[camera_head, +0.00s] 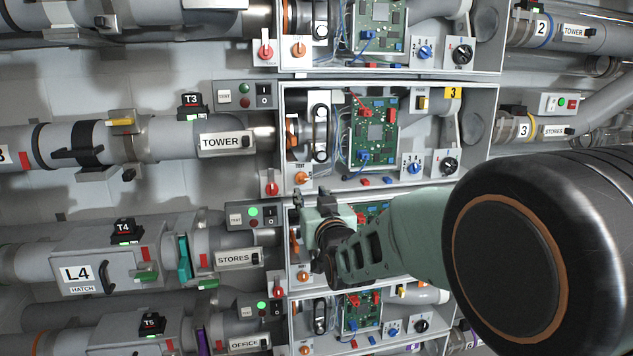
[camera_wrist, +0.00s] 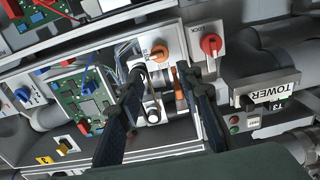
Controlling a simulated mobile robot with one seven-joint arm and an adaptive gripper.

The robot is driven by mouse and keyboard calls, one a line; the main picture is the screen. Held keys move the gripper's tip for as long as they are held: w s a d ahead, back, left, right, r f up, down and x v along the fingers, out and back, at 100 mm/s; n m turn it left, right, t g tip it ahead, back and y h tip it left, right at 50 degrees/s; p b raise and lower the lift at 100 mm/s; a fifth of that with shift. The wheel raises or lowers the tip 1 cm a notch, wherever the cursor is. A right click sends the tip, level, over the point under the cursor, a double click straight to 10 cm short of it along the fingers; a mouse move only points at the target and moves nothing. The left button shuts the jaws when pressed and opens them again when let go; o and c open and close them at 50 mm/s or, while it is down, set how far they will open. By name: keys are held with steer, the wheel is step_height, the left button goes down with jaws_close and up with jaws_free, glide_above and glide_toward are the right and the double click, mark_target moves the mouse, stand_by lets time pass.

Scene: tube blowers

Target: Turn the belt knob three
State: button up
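The box marked 3 (camera_head: 453,93) is open at centre in the head view. At its lower left is an orange knob (camera_head: 301,177) with a small label I cannot read clearly. A blue knob (camera_head: 413,165) and a black knob (camera_head: 449,165) sit at its lower right. I cannot tell from the labels which one is the belt knob. In the wrist view the box appears upside down, and the orange knob (camera_wrist: 160,52) lies just beyond and between my fingertips. My gripper (camera_wrist: 160,73) is open, with its two dark fingers apart and nothing held.
A red LOCK knob (camera_wrist: 211,44) is beside the orange knob. Rollers (camera_wrist: 152,108) and a circuit board (camera_wrist: 82,100) with wires are inside the box. The TOWER pipe (camera_wrist: 272,88) is at right. Similar boxes lie above and below in the head view.

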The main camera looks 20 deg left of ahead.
mark_target(303, 180)
steer(key=p+x, duration=0.2)
steer(key=x, duration=0.8)
steer(key=shift+w, duration=0.15)
steer(key=c, duration=0.9)
steer(key=shift+f, duration=0.1)
